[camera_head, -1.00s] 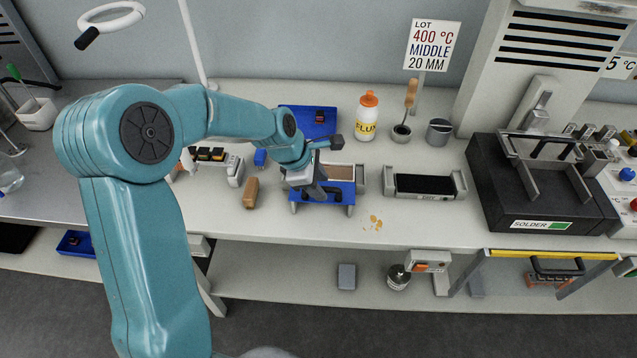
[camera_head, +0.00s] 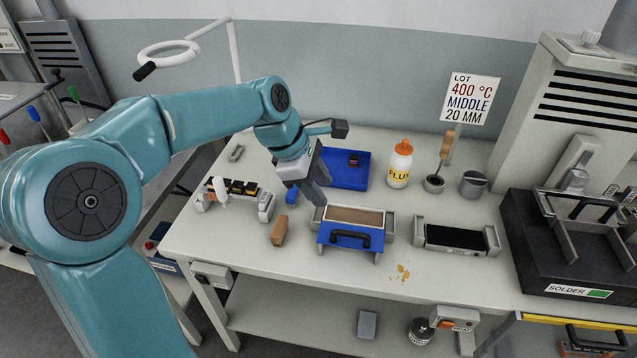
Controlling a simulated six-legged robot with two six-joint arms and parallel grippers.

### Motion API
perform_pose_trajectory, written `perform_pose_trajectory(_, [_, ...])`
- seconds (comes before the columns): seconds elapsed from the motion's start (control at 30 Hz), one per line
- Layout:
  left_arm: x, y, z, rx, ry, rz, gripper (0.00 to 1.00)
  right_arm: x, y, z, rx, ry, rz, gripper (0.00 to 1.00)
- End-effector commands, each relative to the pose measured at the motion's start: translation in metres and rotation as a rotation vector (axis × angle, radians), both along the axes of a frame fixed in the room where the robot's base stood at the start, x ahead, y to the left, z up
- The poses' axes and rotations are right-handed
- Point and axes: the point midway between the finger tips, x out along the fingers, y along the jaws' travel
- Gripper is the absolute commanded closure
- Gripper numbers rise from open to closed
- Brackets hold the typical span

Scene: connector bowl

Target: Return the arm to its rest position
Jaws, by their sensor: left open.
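My left arm comes in from the left, folded at the elbow. Its gripper (camera_head: 318,194) points down over the bench, just left of and above the blue-fronted fixture (camera_head: 350,238) with a brown top. The gripper is open and I see nothing held in it. The fingertips are small, and I cannot tell whether they touch the fixture's back left corner. My right gripper is not in view.
A blue tray (camera_head: 343,180) lies behind the gripper. A brown block (camera_head: 279,231) and a rack (camera_head: 235,198) stand to its left. A flux bottle (camera_head: 399,166), a black-topped fixture (camera_head: 456,238) and the solder pot (camera_head: 560,250) are to the right. A ring lamp (camera_head: 168,52) hangs behind the arm.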

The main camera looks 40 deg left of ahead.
Motion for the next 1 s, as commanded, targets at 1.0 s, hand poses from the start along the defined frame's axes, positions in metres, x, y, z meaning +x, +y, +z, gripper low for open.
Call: perform_pose_trajectory(1.0, [-0.043,-0.138,-0.226,-0.133,0.417,-0.413,0.58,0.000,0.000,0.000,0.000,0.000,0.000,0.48])
